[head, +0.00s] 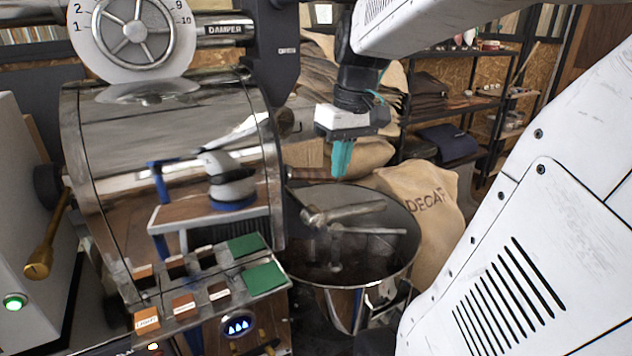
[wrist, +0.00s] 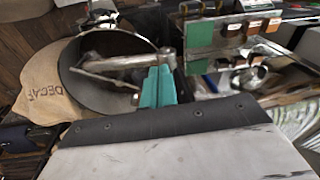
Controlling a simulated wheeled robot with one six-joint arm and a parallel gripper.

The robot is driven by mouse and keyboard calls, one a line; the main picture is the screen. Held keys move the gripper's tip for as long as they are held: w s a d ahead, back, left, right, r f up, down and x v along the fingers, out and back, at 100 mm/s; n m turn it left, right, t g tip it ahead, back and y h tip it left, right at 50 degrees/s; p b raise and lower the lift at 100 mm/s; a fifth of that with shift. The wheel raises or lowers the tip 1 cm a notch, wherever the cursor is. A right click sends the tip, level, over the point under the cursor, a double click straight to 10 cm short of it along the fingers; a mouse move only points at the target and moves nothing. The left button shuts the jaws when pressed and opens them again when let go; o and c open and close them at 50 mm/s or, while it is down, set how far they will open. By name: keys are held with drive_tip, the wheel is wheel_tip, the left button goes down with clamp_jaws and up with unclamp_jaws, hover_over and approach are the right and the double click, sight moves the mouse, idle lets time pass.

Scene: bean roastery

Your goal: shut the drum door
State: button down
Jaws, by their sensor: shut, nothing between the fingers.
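The roaster drum (head: 165,150) is the large shiny steel cylinder at left in the head view. Its front faces right and shows almost edge-on, so I cannot make out the drum door or how far it stands open. A brown bar (head: 308,173), perhaps a handle, sticks out to the right from that front. My gripper (head: 341,160) has teal fingers pointing down, shut and empty. It hangs right of the drum front, near the bar's right end and above the cooling tray's back rim in the picture. The fingers also show in the wrist view (wrist: 158,86); no door is clear there.
The round cooling tray (head: 408,262) with metal stirrer arms (head: 345,213) lies below my gripper. A DECAF sack (head: 425,205) stands to its right. Green cards (head: 264,279) and labelled samples lie at the drum's front edge. Shelves stand behind.

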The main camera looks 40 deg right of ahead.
drive_tip(key=d, duration=1)
drive_tip(key=m+t, duration=0.1)
approach(382, 201)
drive_tip(key=x, duration=0.7)
drive_tip(key=shift+r, duration=0.1)
drive_tip(key=shift+y, duration=0.3)
